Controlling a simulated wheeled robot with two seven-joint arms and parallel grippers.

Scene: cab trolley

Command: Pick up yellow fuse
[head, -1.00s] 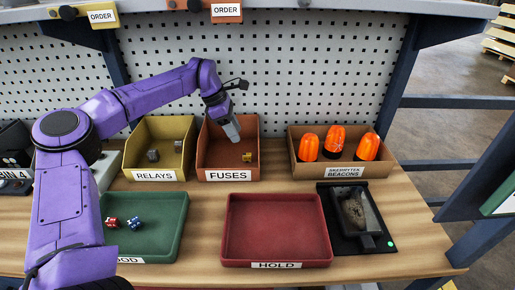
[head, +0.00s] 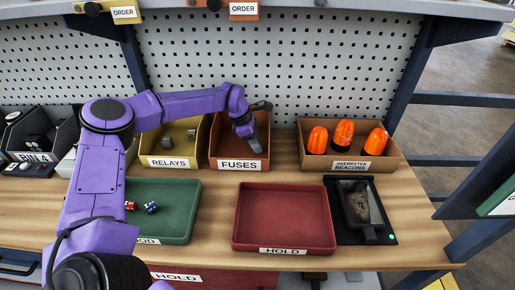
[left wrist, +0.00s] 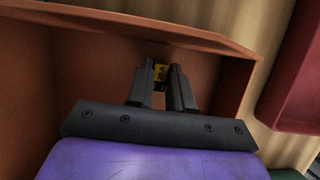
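The yellow fuse (left wrist: 160,73) shows in the left wrist view, small and with dark lettering, at the tips of my left gripper. My left gripper (left wrist: 162,80) points down into the orange FUSES bin (left wrist: 217,75). Its two dark fingers stand apart with a narrow gap, and the fuse shows in that gap; contact cannot be made out. In the head view my left gripper (head: 248,142) is inside the FUSES bin (head: 221,150) and hides the fuse. My right gripper is not in view.
The RELAYS bin (head: 153,149) stands left of the FUSES bin, and the beacons box (head: 389,161) to its right. In front are a green tray (head: 180,226) with dice-like pieces, an empty red HOLD tray (head: 284,214) and a black device (head: 383,205).

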